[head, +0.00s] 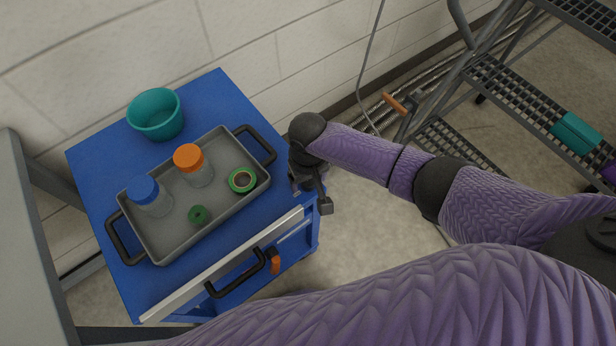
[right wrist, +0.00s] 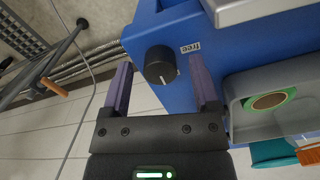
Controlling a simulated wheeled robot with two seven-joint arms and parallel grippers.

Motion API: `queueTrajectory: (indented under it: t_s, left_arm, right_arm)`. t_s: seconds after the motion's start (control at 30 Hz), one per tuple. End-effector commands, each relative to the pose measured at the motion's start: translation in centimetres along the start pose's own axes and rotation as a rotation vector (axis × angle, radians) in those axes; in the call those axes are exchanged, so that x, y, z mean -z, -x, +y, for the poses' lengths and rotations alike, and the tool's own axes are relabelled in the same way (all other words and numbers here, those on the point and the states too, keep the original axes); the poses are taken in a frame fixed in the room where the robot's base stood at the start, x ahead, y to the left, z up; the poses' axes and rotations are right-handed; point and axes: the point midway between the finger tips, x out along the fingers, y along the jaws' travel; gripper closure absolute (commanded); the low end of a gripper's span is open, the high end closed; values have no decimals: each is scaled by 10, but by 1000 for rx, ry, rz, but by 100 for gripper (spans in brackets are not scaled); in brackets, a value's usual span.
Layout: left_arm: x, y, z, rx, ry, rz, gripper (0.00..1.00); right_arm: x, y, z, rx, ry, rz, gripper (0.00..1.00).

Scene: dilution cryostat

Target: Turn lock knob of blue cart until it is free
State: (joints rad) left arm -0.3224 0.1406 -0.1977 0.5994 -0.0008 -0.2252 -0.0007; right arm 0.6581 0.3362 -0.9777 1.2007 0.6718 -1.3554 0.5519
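The blue cart (head: 222,95) stands against the wall in the head view. Its black lock knob (right wrist: 160,66) shows on the blue side face in the right wrist view, with a white pointer mark near its lower edge. A small "free" label (right wrist: 190,47) sits to the right of the knob, upside down, and the mark does not point at it. My right gripper (head: 318,192) is at the cart's right side. In the right wrist view its two purple fingers (right wrist: 161,75) are apart, one on each side of the knob, with visible gaps. The knob is hidden in the head view. My left gripper is out of view.
A grey tray (head: 165,248) with bottles and green rings lies on the cart, beside a teal bowl (head: 156,115). A black handle (head: 236,275) is on the cart's front. A dark shelf rack (head: 500,85) stands at the right. Floor between is clear.

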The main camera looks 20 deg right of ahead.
Motion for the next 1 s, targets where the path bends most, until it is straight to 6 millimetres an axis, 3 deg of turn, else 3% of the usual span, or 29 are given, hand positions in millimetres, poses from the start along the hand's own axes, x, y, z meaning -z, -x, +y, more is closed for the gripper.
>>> queueTrajectory:
  t_s: [0.03, 0.37, 0.73, 1.0]
  left_arm:
    - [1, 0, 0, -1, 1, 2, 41]
    - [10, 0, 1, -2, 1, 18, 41]
    - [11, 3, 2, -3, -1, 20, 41]
    - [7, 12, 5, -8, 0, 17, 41]
  right_arm:
    - [0, 0, 0, 0, 0, 0, 30]
    - [0, 0, 0, 0, 0, 0, 100]
    - [0, 1, 0, 0, 41, 0, 100]
    - [-1, 2, 0, 0, 220, -2, 100]
